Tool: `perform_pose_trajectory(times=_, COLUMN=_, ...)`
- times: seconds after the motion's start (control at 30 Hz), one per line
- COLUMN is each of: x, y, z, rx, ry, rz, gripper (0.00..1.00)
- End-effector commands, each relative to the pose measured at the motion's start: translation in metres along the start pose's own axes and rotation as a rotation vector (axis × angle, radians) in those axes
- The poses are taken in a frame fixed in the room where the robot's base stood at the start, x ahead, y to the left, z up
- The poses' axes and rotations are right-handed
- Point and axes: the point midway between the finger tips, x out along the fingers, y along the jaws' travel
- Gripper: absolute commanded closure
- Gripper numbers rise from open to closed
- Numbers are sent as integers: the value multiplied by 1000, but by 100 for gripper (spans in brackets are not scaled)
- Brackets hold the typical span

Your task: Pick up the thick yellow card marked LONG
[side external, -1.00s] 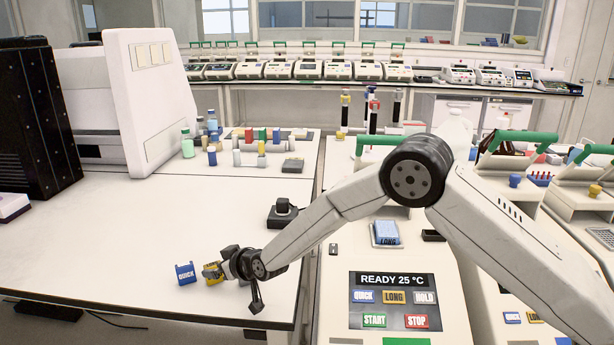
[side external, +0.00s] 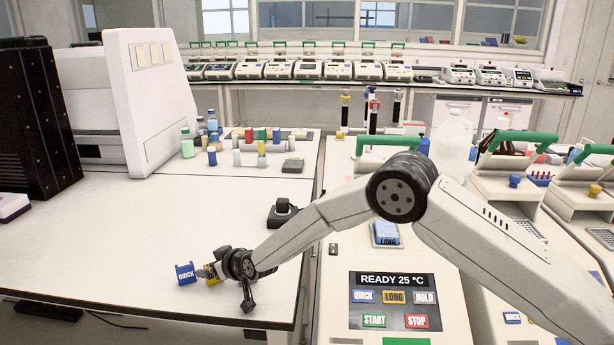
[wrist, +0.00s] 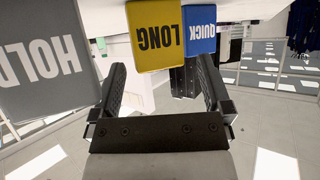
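The thick yellow card marked LONG (wrist: 155,36) stands at the top middle of the wrist view, its lettering upside down. My gripper (wrist: 160,70) is open, with one finger on each side of the card's lower end in that view. Gaps show, and I see no grip on it. In the side external view, the yellow card (side external: 213,280) is mostly hidden behind my gripper (side external: 213,268), near the front of the white bench.
A blue QUICK card (side external: 186,274) stands just left of the yellow one; it also shows in the wrist view (wrist: 201,30). A grey HOLD card (wrist: 45,62) is close on the left there. The white bench (side external: 110,235) is clear to the left.

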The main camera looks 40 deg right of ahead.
Motion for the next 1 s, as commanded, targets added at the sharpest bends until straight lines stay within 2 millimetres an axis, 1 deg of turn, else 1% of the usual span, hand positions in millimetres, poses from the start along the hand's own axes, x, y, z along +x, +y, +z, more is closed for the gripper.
perform_pose_trajectory(times=0.03, x=0, y=0, z=0, rx=0, ry=0, rz=0, gripper=16)
perform_pose_trajectory(times=0.07, x=0, y=0, z=0, rx=0, ry=0, rz=0, gripper=25)
perform_pose_trajectory(times=0.1, x=0, y=0, z=0, rx=0, ry=0, rz=0, gripper=38)
perform_pose_trajectory(times=0.17, x=0, y=0, z=0, rx=0, ry=0, rz=0, gripper=57)
perform_pose_trajectory(times=0.2, x=0, y=0, z=0, rx=0, ry=0, rz=0, gripper=70)
perform_pose_trajectory(times=0.3, x=0, y=0, z=0, rx=0, ry=1, rz=0, gripper=98)
perform_pose_trajectory(times=0.67, x=-2, y=0, z=-4, rx=0, ry=1, rz=0, gripper=98)
perform_pose_trajectory(times=0.87, x=-9, y=0, z=-18, rx=0, ry=4, rz=0, gripper=98)
perform_pose_trajectory(times=0.97, x=-15, y=0, z=-29, rx=0, ry=4, rz=0, gripper=98)
perform_pose_trajectory(times=1.0, x=-19, y=0, z=-30, rx=0, ry=2, rz=0, gripper=98)
